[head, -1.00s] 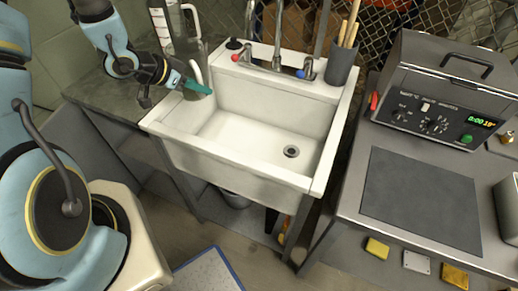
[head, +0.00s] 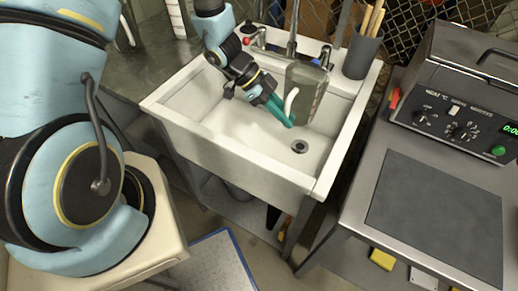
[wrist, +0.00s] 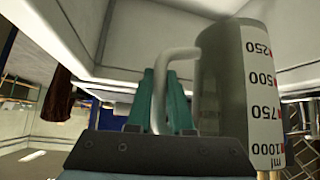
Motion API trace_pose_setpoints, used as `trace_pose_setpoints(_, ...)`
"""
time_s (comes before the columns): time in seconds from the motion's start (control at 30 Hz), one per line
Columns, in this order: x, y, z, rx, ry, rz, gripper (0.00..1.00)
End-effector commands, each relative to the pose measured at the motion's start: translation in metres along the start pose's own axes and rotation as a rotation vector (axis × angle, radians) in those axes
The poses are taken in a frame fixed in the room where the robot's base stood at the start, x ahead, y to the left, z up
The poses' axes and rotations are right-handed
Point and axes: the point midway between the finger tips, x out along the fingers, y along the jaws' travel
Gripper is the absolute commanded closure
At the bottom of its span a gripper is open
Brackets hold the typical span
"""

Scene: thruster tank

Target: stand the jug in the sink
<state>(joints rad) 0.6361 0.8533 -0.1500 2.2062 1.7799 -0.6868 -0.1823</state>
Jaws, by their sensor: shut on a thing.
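The jug (head: 307,88) is a clear grey vessel with a white handle (head: 291,102). In the head view it is inside the outline of the sink (head: 222,148), towards the back right of the basin, roughly upright. I cannot tell whether its base touches the sink floor. My gripper (head: 283,116) reaches in from the upper left, its teal fingers shut on the handle. In the wrist view the jug (wrist: 225,85) shows measuring marks, and its handle (wrist: 160,85) passes between the fingers (wrist: 160,105). The drain (head: 299,146) is visible in front of the jug.
The tap (head: 291,38) with its red and blue knobs rises at the sink's back edge, close behind the jug. A dark cup of sticks (head: 361,54) stands at the back right corner. Another marked vessel (head: 177,18) is at the upper left. The basin's front is clear.

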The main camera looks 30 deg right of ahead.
Motion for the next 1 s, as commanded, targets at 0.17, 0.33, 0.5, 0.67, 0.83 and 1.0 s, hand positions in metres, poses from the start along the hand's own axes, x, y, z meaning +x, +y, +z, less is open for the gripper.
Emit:
trace_pose_setpoints(0.17, 0.036, -0.001, 0.037, -0.004, 0.001, -0.001, 1.0)
trace_pose_setpoints(0.33, 0.052, -0.002, 0.052, -0.004, 0.001, -0.002, 1.0)
trace_pose_setpoints(0.5, 0.061, -0.002, 0.062, -0.003, 0.001, -0.001, 1.0)
trace_pose_setpoints(0.67, 0.079, -0.002, 0.08, -0.006, 0.001, 0.0, 1.0)
trace_pose_setpoints(0.83, 0.093, -0.003, 0.094, -0.003, 0.001, -0.002, 1.0)
trace_pose_setpoints(1.0, 0.103, -0.003, 0.104, -0.004, 0.001, -0.001, 1.0)
